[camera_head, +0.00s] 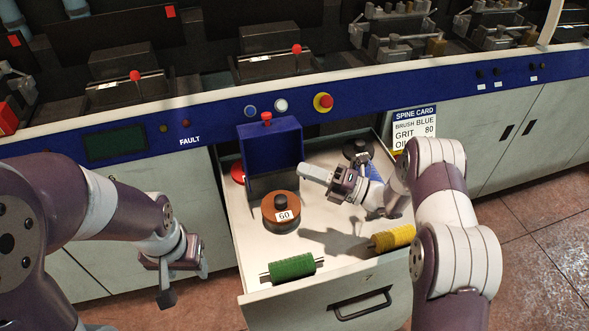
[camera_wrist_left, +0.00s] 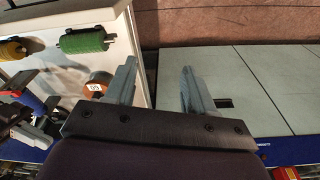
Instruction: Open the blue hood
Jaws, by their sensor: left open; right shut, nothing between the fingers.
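The blue hood (camera_head: 272,155) is a dark blue boxy piece with a red knob (camera_head: 266,118) on top. It stands upright at the back left of the pulled-out drawer (camera_head: 340,245). I cannot tell whether it is hinged up or down. My right gripper (camera_head: 316,174) is shut and empty over the drawer, just right of the hood's lower edge, pointing left; a small gap seems to lie between them. My left gripper (camera_head: 178,276) is open and empty, left of the drawer's front and well away from the hood. Its spread fingers show in the left wrist view (camera_wrist_left: 158,78).
The drawer also holds an orange disc (camera_head: 281,218) marked 60, a green brush roller (camera_head: 291,267), a yellow roller (camera_head: 392,238), a dark disc (camera_head: 357,149) and a partly hidden red disc (camera_head: 237,172). A spine card (camera_head: 415,122) stands behind. The drawer's middle floor is clear.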

